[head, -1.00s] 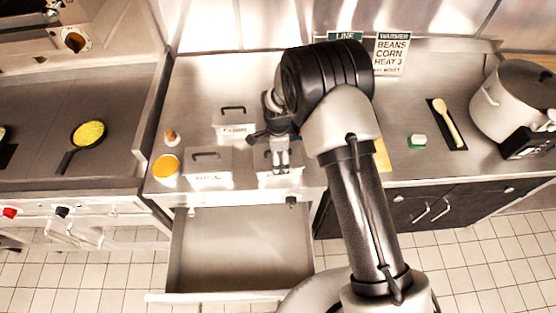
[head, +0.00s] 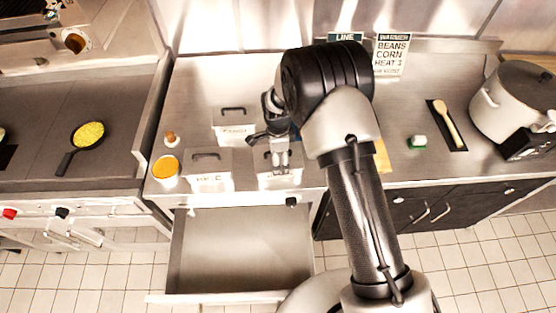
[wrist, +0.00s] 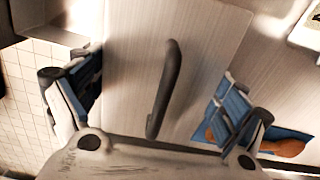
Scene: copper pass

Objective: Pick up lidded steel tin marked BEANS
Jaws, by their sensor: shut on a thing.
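A lidded steel tin (head: 266,181) stands at the front of the steel counter, right of another tin. My gripper (head: 281,163) is over it from above and hides part of its front, so I cannot read its label. In the wrist view the tin's flat lid (wrist: 200,60) with a dark bar handle (wrist: 165,90) lies between the two blue-padded fingers. My gripper is shut on this tin, one finger on each side. I cannot tell whether the tin is clear of the counter.
Two similar lidded tins stand close by, one at left (head: 209,180) and one behind (head: 236,127). An orange-topped cup (head: 166,168) and a small shaker (head: 171,139) are further left. An open drawer (head: 243,250) juts out below. A large pot (head: 515,100) stands far right.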

